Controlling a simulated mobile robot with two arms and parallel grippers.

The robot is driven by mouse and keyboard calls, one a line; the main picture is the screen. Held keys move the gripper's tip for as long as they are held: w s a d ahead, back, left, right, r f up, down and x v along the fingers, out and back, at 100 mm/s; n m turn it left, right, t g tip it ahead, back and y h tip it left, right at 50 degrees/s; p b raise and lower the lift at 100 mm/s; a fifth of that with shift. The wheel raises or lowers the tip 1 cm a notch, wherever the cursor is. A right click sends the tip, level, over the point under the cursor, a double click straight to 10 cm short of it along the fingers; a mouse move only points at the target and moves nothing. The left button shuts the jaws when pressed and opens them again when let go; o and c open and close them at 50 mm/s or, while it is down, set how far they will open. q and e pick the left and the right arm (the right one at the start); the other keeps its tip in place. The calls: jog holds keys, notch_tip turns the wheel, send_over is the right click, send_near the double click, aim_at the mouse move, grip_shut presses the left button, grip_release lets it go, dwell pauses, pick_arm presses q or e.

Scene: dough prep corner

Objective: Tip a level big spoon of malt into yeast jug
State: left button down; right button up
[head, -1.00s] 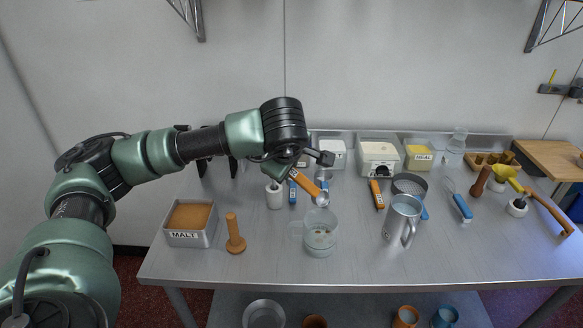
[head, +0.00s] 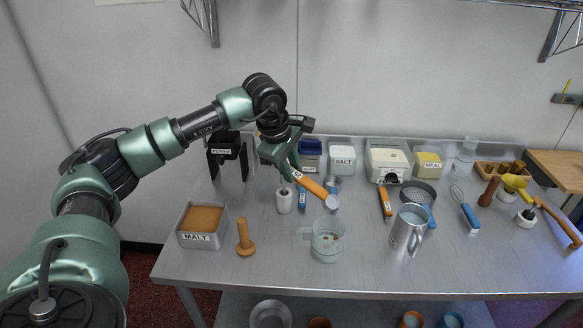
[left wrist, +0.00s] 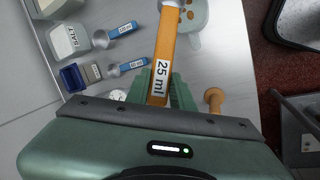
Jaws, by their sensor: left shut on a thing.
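My left gripper (head: 292,167) is shut on the orange handle of a big spoon (head: 314,188), marked 25 ml in the left wrist view (left wrist: 162,65). The handle slopes down to the right. Its round bowl (head: 332,202) appears just behind and above the clear jug; I cannot tell what it holds. The clear jug (head: 328,242) stands upright with a few brownish bits inside; part of it shows in the left wrist view (left wrist: 199,32). The malt bin (head: 196,240), full of brown malt (head: 202,218), stands at the left. My right gripper is out of view.
A wooden tamper (head: 245,240) stands between bin and jug. A metal jug (head: 408,230) stands right of the clear jug. The table front (head: 350,280) is clear.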

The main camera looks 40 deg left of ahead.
pick_arm(q)
jog(key=shift+w+a+f+g+h+p, duration=0.2)
jog(key=shift+a+g+h+p, duration=0.1)
jog(key=shift+a+h+p, duration=0.25)
jog(key=shift+w+a+f+n+g+h, duration=0.15)
jog(key=shift+w+a+f+g+h, duration=0.15)
jog(key=shift+h, duration=0.3)
jog(key=shift+w+a+f+n+g+h, duration=0.1)
jog(key=shift+a+f+n+g+h, duration=0.1)
jog(key=shift+f+g+h, duration=0.25)
jog(key=shift+w+a+f+h, duration=0.1)
jog(key=shift+a+h, duration=0.05)
jog(key=shift+h, duration=0.35)
jog(key=shift+w+a+f+n+g+h, duration=0.15)
jog(key=shift+g+h, duration=0.15)
jog(key=shift+h, duration=0.25)
jog(key=shift+a+r+n+g+h, duration=0.15)
jog(key=shift+g+h, duration=0.1)
jog(key=shift+h, duration=0.3)
